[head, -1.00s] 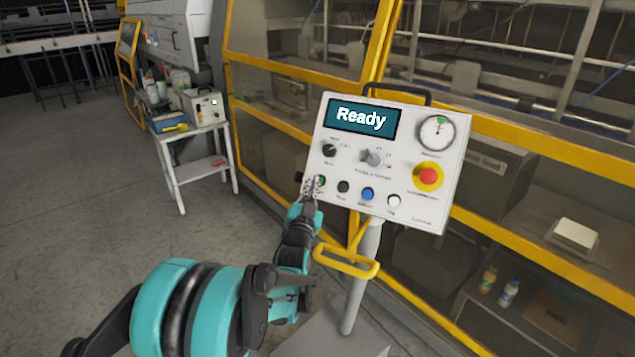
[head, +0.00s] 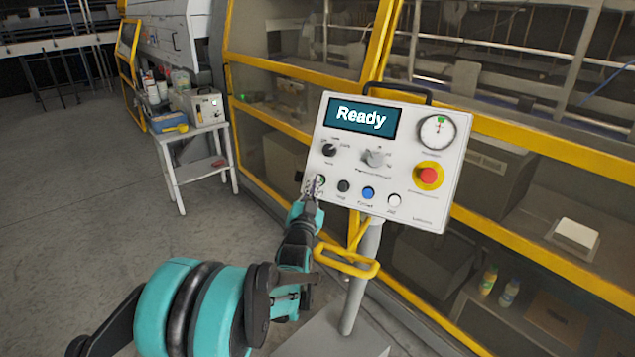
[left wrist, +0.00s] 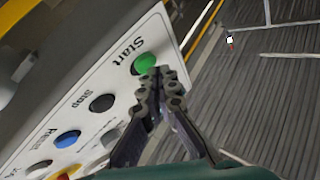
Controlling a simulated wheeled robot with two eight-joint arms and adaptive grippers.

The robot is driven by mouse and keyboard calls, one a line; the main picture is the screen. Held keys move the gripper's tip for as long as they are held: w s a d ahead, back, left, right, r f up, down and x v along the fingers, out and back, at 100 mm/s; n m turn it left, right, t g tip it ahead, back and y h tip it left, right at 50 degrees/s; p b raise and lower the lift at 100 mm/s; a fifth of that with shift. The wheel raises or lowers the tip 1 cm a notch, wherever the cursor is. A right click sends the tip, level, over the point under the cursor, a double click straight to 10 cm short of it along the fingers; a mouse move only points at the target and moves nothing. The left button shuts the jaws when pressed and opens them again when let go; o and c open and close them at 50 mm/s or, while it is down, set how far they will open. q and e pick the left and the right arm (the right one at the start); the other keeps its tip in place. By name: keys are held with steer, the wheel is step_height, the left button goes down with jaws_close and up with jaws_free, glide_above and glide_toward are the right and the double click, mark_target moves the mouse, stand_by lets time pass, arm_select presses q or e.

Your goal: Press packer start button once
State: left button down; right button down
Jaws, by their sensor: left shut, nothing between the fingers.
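The control panel (head: 400,150) stands on a grey post and its screen (head: 361,117) reads "Ready". The green start button (left wrist: 145,64) is under the label "Start" in the left wrist view; in the head view it is mostly hidden by my gripper. My left gripper (head: 314,186) is shut and empty, its tips in front of the start button. In the left wrist view its fingertips (left wrist: 160,78) are close beside the button's lower edge; I cannot tell whether they touch it. My right gripper is not in view.
Black (head: 344,186), blue (head: 367,193) and white (head: 394,200) buttons sit right of start. A red emergency stop (head: 428,175) is on the panel's right side. A yellow handle (head: 347,262) juts out below the panel. The yellow-framed machine is behind.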

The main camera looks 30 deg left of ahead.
arm_select(q)
steer(key=shift+w+f, duration=0.25)
steer(key=shift+w, duration=0.1)
stand_by(0.5)
stand_by(0.3)
steer(key=shift+s+r, duration=0.45)
steer(key=shift+s, duration=0.25)
steer(key=s, duration=0.1)
steer(key=s+r+p, duration=0.1)
steer(key=s, duration=0.1)
steer(key=s+r+p, duration=0.1)
steer(key=shift+s+r, duration=0.2)
steer(key=shift+r, duration=0.05)
stand_by(0.8)
